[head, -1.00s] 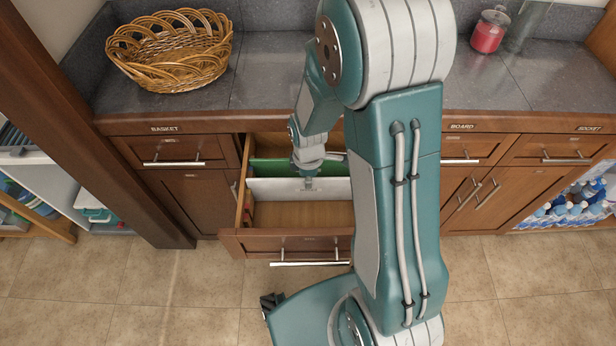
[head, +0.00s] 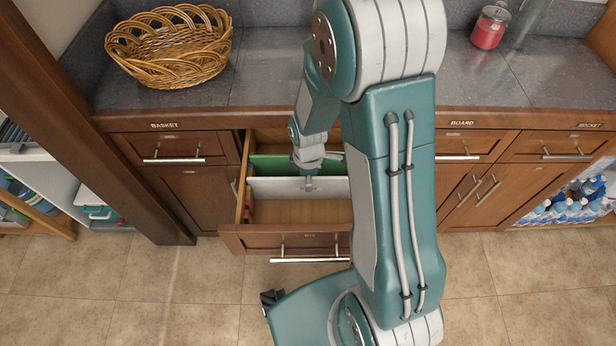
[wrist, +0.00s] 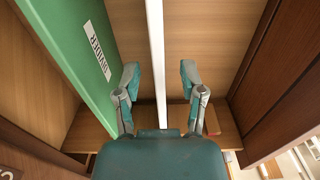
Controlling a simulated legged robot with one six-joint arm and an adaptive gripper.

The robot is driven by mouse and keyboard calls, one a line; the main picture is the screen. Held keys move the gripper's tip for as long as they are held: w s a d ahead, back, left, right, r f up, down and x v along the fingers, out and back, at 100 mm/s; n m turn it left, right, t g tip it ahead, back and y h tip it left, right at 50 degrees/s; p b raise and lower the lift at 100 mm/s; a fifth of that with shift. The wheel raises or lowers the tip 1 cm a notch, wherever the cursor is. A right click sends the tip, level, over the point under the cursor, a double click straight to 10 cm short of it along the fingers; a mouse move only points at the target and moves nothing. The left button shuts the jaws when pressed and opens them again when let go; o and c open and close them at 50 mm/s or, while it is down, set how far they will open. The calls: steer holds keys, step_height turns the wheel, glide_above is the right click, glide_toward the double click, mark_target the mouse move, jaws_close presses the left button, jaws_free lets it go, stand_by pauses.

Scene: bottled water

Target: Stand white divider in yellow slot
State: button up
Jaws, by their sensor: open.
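The white divider (head: 265,187) stands upright across the open drawer (head: 270,240) in the head view. In the wrist view it shows edge-on as a thin white strip (wrist: 156,40). My gripper (wrist: 159,78) is open, with one finger on each side of this strip and gaps between. In the head view my gripper (head: 308,183) is at the divider's upper middle. A green divider (wrist: 75,45) with a printed label stands parallel, beyond the white one; it also shows in the head view (head: 270,165). I cannot make out a yellow slot.
Small reddish pieces (head: 249,211) sit along the drawer's left inner wall. The drawer floor in front of the white divider is bare. A wicker basket (head: 172,50) and a red jar (head: 490,28) stand on the counter (head: 270,75). My arm hides the drawer's right part.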

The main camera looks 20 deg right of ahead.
step_height(320, 180, up, 12)
stand_by(0.5)
stand_by(0.4)
steer(key=s+r+m+t, duration=0.5)
steer(key=s+r+m, duration=0.9)
steer(key=r, duration=0.3)
steer(key=shift+t, duration=0.3)
steer(key=shift+r, duration=0.1)
stand_by(0.8)
